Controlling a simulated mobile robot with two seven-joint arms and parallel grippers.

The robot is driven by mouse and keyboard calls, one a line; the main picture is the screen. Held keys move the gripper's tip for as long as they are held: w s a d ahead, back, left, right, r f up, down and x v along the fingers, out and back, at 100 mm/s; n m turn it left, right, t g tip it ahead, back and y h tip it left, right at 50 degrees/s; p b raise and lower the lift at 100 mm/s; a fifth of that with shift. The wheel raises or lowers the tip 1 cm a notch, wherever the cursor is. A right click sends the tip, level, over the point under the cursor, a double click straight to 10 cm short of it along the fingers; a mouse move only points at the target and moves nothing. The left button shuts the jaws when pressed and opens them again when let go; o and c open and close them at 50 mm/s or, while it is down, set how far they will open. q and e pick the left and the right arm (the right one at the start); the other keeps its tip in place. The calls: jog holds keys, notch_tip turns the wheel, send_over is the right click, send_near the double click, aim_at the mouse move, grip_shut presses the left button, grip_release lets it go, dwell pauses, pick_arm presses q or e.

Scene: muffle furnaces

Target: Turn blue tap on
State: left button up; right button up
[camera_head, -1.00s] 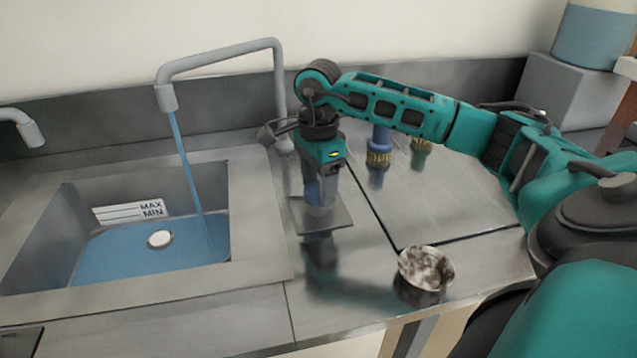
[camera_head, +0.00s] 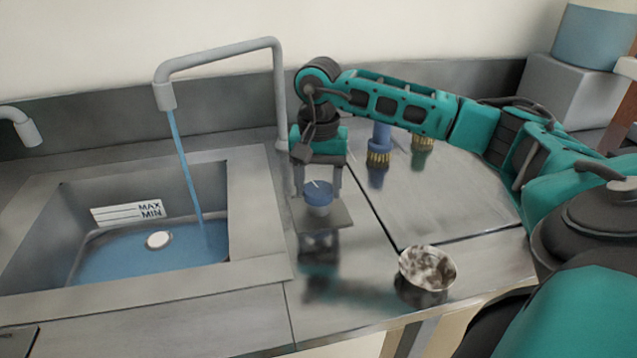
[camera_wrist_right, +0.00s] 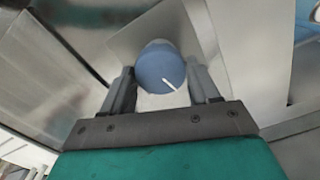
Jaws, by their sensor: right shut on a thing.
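The blue tap (camera_head: 318,196) is a round blue knob with a white pointer line, on a square metal plate right of the sink. It also shows in the right wrist view (camera_wrist_right: 160,64). My right gripper (camera_head: 318,185) reaches down over it, with one finger on either side, shut on the knob. The pointer slants to the upper left in the head view. Water (camera_head: 186,165) runs from the grey spout (camera_head: 166,97) into the sink (camera_head: 248,245), where blue water covers the bottom. My left gripper is not in view.
A metal cup (camera_head: 427,272) stands near the counter's front edge, right of the tap. A second spout (camera_head: 22,125) is at the far left.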

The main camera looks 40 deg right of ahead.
aim_at(319, 189)
jog(key=n, duration=0.4)
jog(key=shift+n, duration=0.3)
dwell(0.5)
jog(key=o, duration=1.1)
jog(key=shift+c, duration=0.2)
notch_tip(319, 189, up, 13)
jog(key=p, duration=0.1)
